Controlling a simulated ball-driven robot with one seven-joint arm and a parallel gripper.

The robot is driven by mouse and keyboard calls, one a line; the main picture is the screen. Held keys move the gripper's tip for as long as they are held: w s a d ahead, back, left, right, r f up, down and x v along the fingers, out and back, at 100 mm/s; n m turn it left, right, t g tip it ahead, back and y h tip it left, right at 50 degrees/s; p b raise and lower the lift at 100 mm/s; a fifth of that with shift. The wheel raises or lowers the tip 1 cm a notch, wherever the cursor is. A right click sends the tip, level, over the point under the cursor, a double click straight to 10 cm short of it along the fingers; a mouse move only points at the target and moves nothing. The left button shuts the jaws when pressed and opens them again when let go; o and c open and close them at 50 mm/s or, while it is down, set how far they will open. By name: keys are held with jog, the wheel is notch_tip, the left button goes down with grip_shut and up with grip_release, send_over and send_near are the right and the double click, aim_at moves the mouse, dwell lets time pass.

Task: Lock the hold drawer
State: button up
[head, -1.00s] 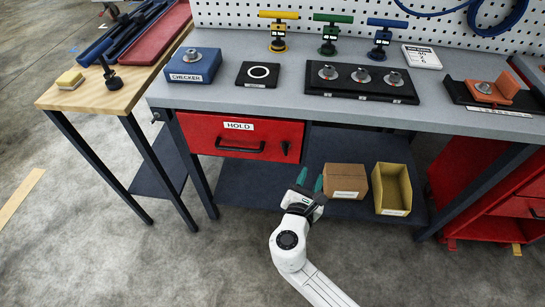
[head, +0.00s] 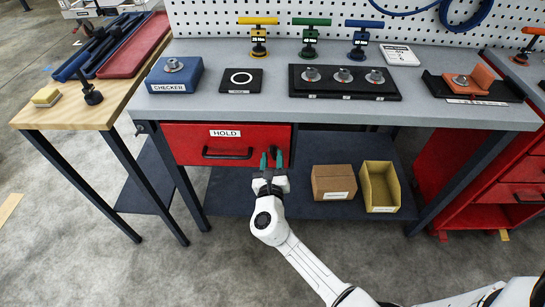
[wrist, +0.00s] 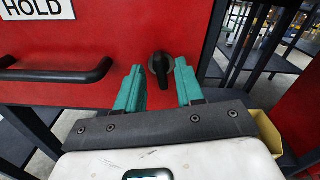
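The red hold drawer (head: 190,142) is under the left part of the grey bench, with a HOLD label and a black bar handle (head: 228,153). Its front looks flush with the frame. A black lock knob (wrist: 160,65) sits on the drawer front to the right of the handle in the wrist view.
A cardboard box (head: 334,182) and a yellow bin (head: 381,187) stand on the lower shelf, right of my gripper. The grey bench top (head: 225,110) holds a blue checker (head: 174,76) and a black socket tray (head: 345,83). A wooden table (head: 70,117) adjoins at the left.

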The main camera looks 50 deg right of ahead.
jog(key=shift+w+d, duration=0.35)
jog(key=shift+d, duration=0.2)
jog(key=shift+c, duration=0.5)
grip_shut()
